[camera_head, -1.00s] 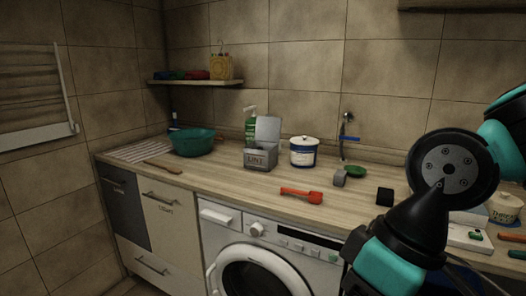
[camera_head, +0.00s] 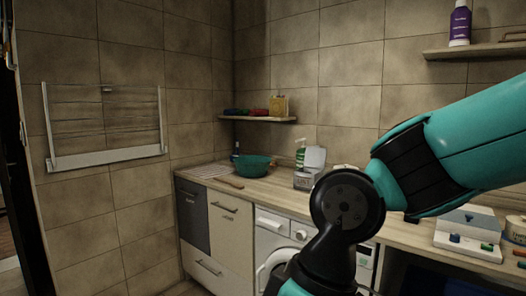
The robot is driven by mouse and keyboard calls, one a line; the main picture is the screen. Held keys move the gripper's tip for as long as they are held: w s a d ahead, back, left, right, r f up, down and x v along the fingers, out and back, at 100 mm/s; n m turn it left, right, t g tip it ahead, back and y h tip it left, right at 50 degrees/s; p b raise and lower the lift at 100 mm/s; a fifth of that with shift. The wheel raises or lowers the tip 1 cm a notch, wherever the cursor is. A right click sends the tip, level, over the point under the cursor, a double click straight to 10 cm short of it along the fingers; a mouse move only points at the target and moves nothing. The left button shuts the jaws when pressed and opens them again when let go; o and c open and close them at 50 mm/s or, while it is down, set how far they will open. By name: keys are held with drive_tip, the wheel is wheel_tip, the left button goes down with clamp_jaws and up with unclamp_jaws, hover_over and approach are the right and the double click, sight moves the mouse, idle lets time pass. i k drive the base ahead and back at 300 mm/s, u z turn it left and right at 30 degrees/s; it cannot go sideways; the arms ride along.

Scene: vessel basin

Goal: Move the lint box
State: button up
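The lint box (camera_head: 303,181) is a small grey box with its pale lid (camera_head: 315,158) raised. It stands on the wooden counter, right of the green basin, and my arm hides part of the counter just right of it. My teal and black arm crosses the right half of the view in front of the counter. My gripper is not visible in this view.
A green basin (camera_head: 252,166) and a green-labelled bottle (camera_head: 300,154) stand near the box. A washing machine (camera_head: 270,243) sits under the counter (camera_head: 262,190). A white tray (camera_head: 468,240) with small items lies at the right. A wall rack (camera_head: 105,158) hangs left, above open floor.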

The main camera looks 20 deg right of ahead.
sight(302, 181)
drive_tip(key=u, duration=0.4)
drive_tip(key=i, duration=2.6)
drive_tip(key=z, duration=1.4)
drive_tip(key=i, duration=0.85)
drive_tip(key=z, duration=1.1)
drive_tip(key=i, duration=0.2)
drive_tip(key=z, duration=0.05)
